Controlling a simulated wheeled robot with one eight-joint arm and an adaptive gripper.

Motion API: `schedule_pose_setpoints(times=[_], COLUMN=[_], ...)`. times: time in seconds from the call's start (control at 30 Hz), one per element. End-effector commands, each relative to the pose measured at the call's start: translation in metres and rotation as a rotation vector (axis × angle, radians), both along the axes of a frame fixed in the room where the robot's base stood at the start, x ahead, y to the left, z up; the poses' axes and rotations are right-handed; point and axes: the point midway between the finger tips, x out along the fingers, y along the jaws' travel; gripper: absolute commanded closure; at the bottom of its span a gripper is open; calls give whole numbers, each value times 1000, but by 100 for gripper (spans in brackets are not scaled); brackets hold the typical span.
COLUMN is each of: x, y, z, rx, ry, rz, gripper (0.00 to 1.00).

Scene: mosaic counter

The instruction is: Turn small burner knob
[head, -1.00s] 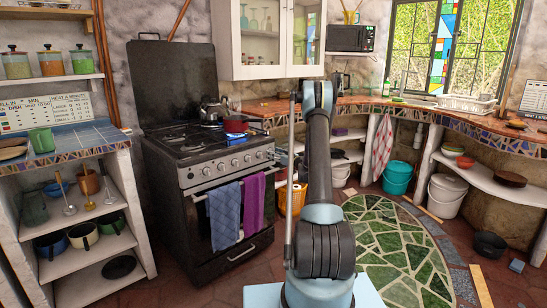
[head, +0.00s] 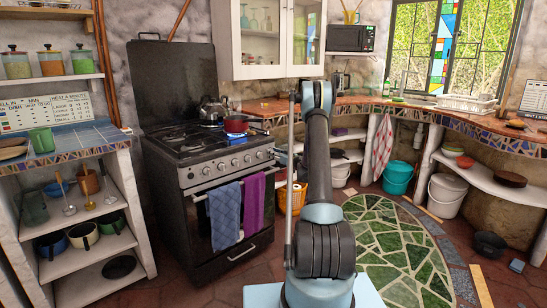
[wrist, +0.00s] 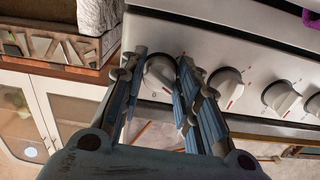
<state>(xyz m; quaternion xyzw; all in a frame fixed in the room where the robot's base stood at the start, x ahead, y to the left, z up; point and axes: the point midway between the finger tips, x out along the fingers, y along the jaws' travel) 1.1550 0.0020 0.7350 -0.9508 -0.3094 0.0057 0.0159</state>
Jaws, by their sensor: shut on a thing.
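In the wrist view my gripper (wrist: 160,75) is shut on a pale stove knob (wrist: 160,70), with one finger on each side of it. This knob is at the left end of the row in that view, and the fingers partly cover it. Another knob (wrist: 226,84) sits close to the right finger. The stove (head: 215,172) stands left of my arm in the head view, with its row of knobs along the front. My gripper cannot be made out clearly in the head view.
A red pot (head: 236,124) sits on the stove top, with a blue patch beneath it, and a kettle (head: 212,109) stands behind. Blue (head: 226,215) and purple (head: 253,202) towels hang on the oven handle. A mosaic-edged counter (wrist: 55,45) adjoins the stove.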

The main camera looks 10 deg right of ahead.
Motion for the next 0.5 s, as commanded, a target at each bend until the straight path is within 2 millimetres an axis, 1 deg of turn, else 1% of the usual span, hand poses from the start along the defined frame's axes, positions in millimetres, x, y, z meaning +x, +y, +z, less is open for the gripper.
schedule_pose_setpoints(times=[0.27, 0.5], x=[1, 1], y=[-1, -1], z=[0, 0], rx=[129, 307], ry=[93, 222], rz=[-3, -4], gripper=[94, 94])
